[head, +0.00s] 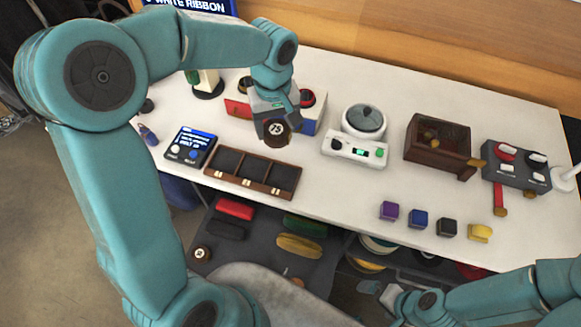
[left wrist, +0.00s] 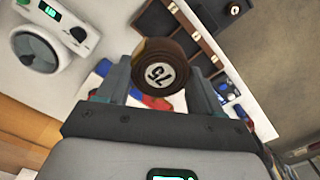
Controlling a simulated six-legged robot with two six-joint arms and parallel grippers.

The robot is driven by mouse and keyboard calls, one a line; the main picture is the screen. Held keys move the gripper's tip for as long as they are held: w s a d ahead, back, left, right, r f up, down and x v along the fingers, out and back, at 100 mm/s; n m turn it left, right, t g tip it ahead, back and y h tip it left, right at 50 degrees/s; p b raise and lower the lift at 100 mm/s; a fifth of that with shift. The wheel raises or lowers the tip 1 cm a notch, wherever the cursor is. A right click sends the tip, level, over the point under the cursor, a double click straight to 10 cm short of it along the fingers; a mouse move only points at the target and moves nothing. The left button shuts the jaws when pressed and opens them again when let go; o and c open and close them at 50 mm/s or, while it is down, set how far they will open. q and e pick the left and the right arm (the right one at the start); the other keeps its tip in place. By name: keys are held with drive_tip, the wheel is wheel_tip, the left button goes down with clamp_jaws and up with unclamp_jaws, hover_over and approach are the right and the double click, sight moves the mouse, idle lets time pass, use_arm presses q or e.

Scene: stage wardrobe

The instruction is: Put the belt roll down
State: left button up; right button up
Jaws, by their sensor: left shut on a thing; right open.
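The belt roll (head: 277,132) is a brown coil with a round numbered label on its end. My left gripper (head: 275,124) is shut on it and holds it above the white table, just behind the wooden three-compartment tray (head: 249,188). In the left wrist view the belt roll (left wrist: 159,73) sits between the two fingers of my left gripper (left wrist: 160,85), its label facing the camera. My right gripper (head: 392,299) is low at the bottom right, below the table's front edge, open and apart from the belt roll.
Further right are a wooden box (head: 437,139) and a switch panel (head: 516,167). Small coloured blocks (head: 420,218) line the front. Another roll (head: 201,253) lies below.

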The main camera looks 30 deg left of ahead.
use_arm(q)
drive_tip(key=shift+w+r, duration=0.2)
drive_tip(key=shift+r, duration=0.1)
drive_tip(key=shift+w+d+f, duration=0.2)
drive_tip(key=shift+w+f, duration=0.05)
drive_tip(key=shift+w, duration=0.05)
drive_tip(key=f, duration=1.4)
drive_tip(key=shift+s+d+f, duration=0.1)
drive_tip(key=shift+s+f, duration=0.1)
drive_tip(key=shift+f, duration=0.05)
drive_tip(key=shift+s+f, duration=0.15)
drive_tip(key=shift+f, duration=0.5)
drive_tip(key=f, duration=0.3)
drive_tip(key=shift+w+f, duration=0.25)
drive_tip(key=shift+f, duration=0.15)
drive_tip(key=shift+s+r, duration=0.1)
